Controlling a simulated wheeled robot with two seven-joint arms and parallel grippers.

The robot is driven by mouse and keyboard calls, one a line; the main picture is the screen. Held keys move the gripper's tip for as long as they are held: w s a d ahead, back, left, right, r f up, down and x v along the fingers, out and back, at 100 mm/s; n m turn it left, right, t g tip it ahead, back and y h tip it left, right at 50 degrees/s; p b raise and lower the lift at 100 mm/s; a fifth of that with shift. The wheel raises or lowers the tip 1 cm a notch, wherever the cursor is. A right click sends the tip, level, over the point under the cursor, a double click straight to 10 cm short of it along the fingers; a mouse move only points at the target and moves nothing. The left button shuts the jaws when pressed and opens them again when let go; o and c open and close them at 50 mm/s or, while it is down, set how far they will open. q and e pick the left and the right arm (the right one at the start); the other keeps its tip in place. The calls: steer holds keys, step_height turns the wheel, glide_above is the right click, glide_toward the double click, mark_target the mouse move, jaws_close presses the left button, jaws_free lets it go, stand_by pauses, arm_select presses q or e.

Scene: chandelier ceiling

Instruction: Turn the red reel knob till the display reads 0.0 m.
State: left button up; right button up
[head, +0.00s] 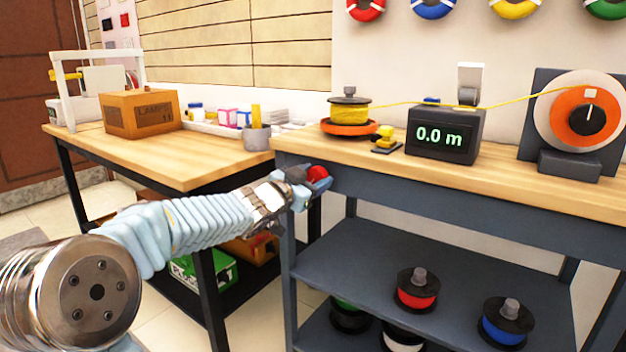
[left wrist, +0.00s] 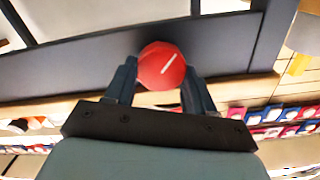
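The red reel knob (head: 318,173) is on the front of the grey workbench, near its left corner. The left wrist view shows its round face (left wrist: 162,66) with a slanted white mark. My left gripper (head: 308,188) is at the knob, one finger on each side, and appears shut on it. In the left wrist view the fingers (left wrist: 160,78) sit close against the knob's edges. The display (head: 441,136) on the bench reads 0.0 m in green. My right gripper is not in view.
A spool of yellow line (head: 349,110) stands on an orange base. The line runs past the display to an orange dial (head: 584,118). A wooden table (head: 200,165) with an orange box (head: 139,114) stands at left. Spools lie on the shelf (head: 370,262) below.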

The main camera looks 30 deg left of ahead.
arm_select(q)
steer(key=o, duration=0.4)
steer(key=s, duration=0.4)
steer(key=s+p, duration=0.1)
steer(key=s, duration=0.4)
steer(key=s+a, duration=0.1)
steer(key=s, duration=0.3)
steer(key=shift+s, duration=0.4)
